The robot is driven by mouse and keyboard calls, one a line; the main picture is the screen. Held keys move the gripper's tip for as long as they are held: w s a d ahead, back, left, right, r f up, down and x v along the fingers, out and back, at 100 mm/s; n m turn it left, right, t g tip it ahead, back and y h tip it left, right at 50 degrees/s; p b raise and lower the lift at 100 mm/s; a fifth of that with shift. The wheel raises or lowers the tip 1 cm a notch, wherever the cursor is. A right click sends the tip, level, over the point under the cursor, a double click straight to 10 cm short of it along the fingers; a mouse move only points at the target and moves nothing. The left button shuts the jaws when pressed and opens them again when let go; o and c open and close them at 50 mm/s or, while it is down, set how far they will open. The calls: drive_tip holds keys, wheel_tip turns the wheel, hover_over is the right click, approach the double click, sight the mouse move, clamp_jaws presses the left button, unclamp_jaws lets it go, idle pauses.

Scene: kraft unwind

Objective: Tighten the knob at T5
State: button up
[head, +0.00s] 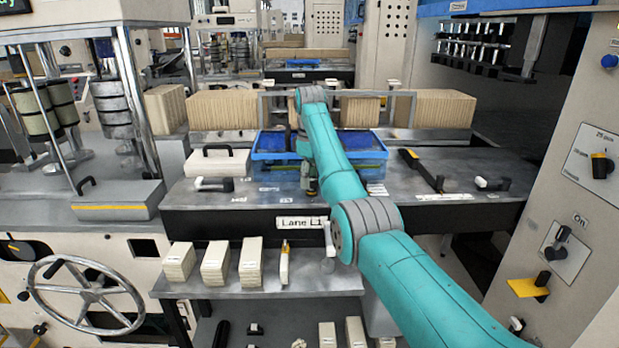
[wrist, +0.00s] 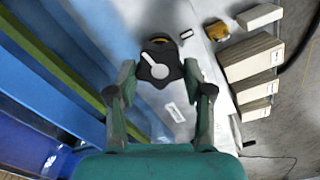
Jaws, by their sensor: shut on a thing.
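In the wrist view a dark, lobed knob (wrist: 154,62) with a white pointer mark on top sits between the fingertips of my gripper (wrist: 160,72). My gripper is shut on the knob, one finger on each side. A small white label (wrist: 175,112) lies on the grey surface just below the knob; I cannot read it as T5. In the head view my teal arm reaches over the grey bench (head: 240,200) to its front part, by the blue tray (head: 268,155). The arm hides most of the gripper and the knob there.
In the head view a black-handled cream block (head: 217,160) stands left of the tray, and a black lever (head: 421,170) lies to its right. Cream stacks (head: 215,262) stand on the lower shelf in front. A control panel (head: 570,200) rises at the right.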

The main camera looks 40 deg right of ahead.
drive_tip(key=m, duration=0.4)
drive_tip(key=shift+d+m, duration=0.2)
drive_tip(key=shift+m, duration=0.2)
drive_tip(key=m, duration=0.5)
drive_tip(key=shift+d, duration=0.15)
drive_tip(key=m, duration=0.4)
drive_tip(key=shift+d+r+m, duration=0.1)
drive_tip(key=shift+r+m, duration=0.05)
drive_tip(key=shift+m, duration=0.25)
drive_tip(key=shift+s+r+m, duration=0.1)
drive_tip(key=shift+m, duration=2.5)
drive_tip(key=o, duration=1)
drive_tip(key=shift+o, duration=0.8)
